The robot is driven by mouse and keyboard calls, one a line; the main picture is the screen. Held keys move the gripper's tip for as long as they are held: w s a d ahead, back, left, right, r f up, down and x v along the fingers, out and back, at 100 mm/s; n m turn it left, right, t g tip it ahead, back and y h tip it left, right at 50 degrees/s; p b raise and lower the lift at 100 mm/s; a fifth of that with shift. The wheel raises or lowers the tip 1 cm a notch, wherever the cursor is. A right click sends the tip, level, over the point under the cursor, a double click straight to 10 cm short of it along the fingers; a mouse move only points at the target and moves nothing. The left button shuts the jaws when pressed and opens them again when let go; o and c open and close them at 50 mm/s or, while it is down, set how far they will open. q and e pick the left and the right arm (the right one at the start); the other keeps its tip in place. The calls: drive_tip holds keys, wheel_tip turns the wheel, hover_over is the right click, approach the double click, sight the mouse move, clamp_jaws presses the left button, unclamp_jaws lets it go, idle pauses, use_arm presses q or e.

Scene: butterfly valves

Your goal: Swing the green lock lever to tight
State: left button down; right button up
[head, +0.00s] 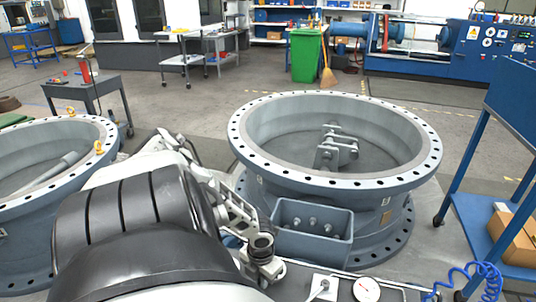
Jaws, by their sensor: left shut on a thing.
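My left arm comes in from the lower left, and its gripper (248,232) is by a small dark round-topped fitting (261,244) in front of the large grey valve (290,180). The gripper is shut on a small part there, mostly hidden by the gripper and arm. No green shows on that part, so I cannot make out the lock lever or its angle. My right gripper is not in view.
A grey open box (313,232) with bolts is on the valve's front. A white dial (366,289) and a small switch plate (322,287) sit at the bottom. A second valve ring (45,205) stands left. A blue cart (480,215) stands right, with a coiled blue hose (480,275).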

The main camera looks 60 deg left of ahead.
use_arm(q)
drive_tip(key=shift+s+a, duration=0.2)
drive_tip(key=shift+a, duration=0.1)
drive_tip(key=c, duration=1.5)
unclamp_jaws()
drive_tip(key=shift+d, duration=0.1)
drive_tip(key=shift+w, duration=0.1)
wheel_tip(320, 180, up, 16)
drive_tip(key=p, duration=0.2)
drive_tip(key=shift+p, duration=0.35)
